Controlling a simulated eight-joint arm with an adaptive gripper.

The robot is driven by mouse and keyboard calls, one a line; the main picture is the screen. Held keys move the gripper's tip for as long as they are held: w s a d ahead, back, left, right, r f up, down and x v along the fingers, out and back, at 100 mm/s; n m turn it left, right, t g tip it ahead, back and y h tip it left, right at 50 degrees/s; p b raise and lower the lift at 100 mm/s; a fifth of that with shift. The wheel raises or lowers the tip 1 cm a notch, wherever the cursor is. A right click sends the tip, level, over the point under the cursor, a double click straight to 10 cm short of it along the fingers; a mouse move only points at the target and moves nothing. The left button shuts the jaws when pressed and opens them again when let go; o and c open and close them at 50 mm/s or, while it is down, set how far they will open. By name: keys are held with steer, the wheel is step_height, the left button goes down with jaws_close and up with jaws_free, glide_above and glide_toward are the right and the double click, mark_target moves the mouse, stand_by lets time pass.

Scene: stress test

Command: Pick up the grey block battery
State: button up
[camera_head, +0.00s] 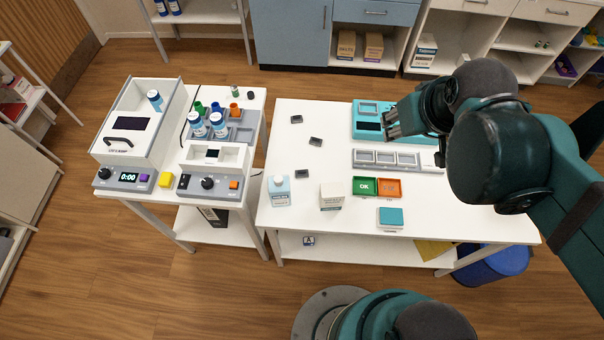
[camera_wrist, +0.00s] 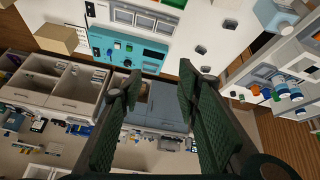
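Three small dark grey blocks lie apart on the white table in the head view: a far-left block (camera_head: 296,119), a middle block (camera_head: 316,141) and a near block (camera_head: 303,174). They look alike, and I cannot read which is the block battery. Two dark blocks also show in the wrist view, one at upper right (camera_wrist: 228,27) and another (camera_wrist: 200,50) lower. My gripper (camera_head: 392,123) is above the teal device, well right of the blocks. In the wrist view its fingers (camera_wrist: 158,82) are spread wide with nothing between them.
The teal device (camera_head: 362,134) stands at the table's back. Table space around the blocks is clear.

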steer(key=w+a+f+n+g+b, duration=0.3)
steer(key=w+a+f+n, duration=0.3)
steer(key=a+f+n, duration=0.45)
steer(key=n+g+b, duration=0.3)
steer(key=n, duration=0.3)
glide_toward(302, 171)
steer(key=shift+w+d+f, duration=0.15)
steer(key=shift+d+f, duration=0.15)
steer(key=shift+f, duration=0.1)
steer(key=shift+a+f+n, duration=0.25)
steer(key=shift+a+f, duration=0.15)
steer(key=shift+f, duration=0.1)
steer(key=shift+f, duration=0.1)
steer(key=shift+f, duration=1.2)
steer(key=shift+f+b, duration=0.9)
steer(key=shift+f, duration=1.7)
steer(key=shift+c, duration=0.5)
steer(key=c, duration=0.8)
